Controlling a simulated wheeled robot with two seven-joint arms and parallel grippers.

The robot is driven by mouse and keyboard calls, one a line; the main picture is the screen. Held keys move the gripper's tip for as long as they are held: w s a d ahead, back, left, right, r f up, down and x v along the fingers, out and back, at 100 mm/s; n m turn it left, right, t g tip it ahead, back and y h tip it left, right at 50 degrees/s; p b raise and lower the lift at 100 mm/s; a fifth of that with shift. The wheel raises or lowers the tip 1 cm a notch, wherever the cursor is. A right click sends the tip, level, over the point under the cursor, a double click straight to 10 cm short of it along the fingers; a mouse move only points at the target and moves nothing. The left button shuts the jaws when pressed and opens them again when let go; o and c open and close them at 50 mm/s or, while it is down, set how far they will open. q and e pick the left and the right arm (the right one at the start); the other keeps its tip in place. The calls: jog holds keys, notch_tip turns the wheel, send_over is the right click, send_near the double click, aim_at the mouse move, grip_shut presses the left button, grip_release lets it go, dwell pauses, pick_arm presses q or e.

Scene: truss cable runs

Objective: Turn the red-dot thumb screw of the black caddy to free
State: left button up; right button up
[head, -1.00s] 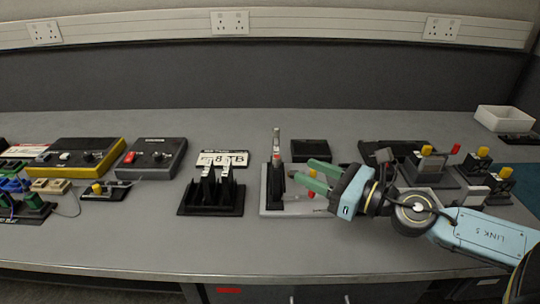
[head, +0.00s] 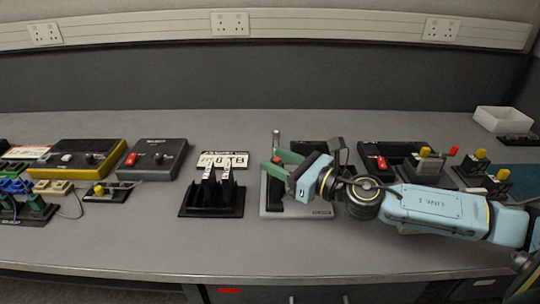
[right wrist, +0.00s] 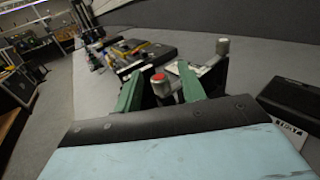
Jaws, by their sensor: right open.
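The black caddy (head: 274,194) stands on a light grey base plate (head: 298,212), with a silver-topped post (head: 276,138) rising at its back. My right gripper partly covers it. My left gripper is not in view.
A black slotted stand (head: 211,200) with white cards is left of the base plate. A black box (head: 318,150) lies behind my gripper. Control boxes (head: 152,158) stand at the left, and yellow-knobbed fixtures (head: 478,162) at the right. The front bench strip is clear.

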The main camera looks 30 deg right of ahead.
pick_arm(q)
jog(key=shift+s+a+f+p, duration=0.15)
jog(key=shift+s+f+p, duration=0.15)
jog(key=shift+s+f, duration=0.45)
pick_arm(e)
jog(key=shift+x, duration=1.25)
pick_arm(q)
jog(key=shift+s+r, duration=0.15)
pick_arm(e)
grip_shut()
